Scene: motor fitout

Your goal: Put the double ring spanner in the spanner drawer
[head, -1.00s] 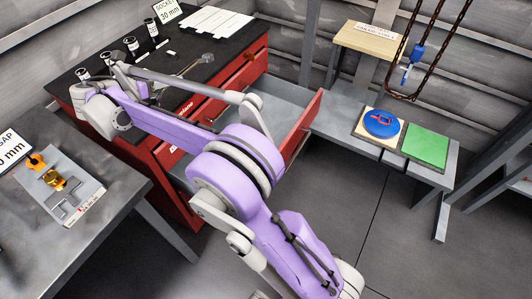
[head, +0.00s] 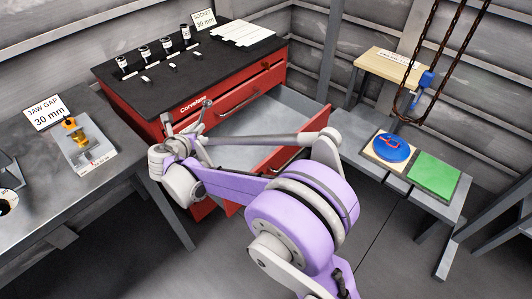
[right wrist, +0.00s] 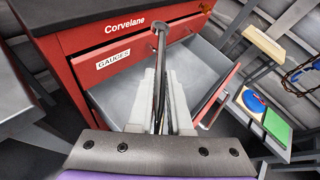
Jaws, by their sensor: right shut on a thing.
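My right gripper (head: 197,130) is shut on the double ring spanner (head: 207,104), a thin grey metal bar with a ring end sticking up past the fingers. In the right wrist view the spanner (right wrist: 161,38) stands out beyond the pale fingers (right wrist: 158,95), its upper end in front of the red cabinet. An open drawer (head: 300,104) with a bare grey floor juts from the cabinet; it also shows behind the fingers in the right wrist view (right wrist: 112,100). The gripper appears above its left part, at a height I cannot tell. No label shows on the open drawer. My left gripper is not in view.
The red cabinet (head: 165,105) carries several sockets and a sign on its black top. A shut drawer labelled GAUGES (right wrist: 113,60) is above the open one. A grey bench (head: 50,170) stands left; a low table with a blue disc (head: 393,147) and green pad (head: 434,175) stands right.

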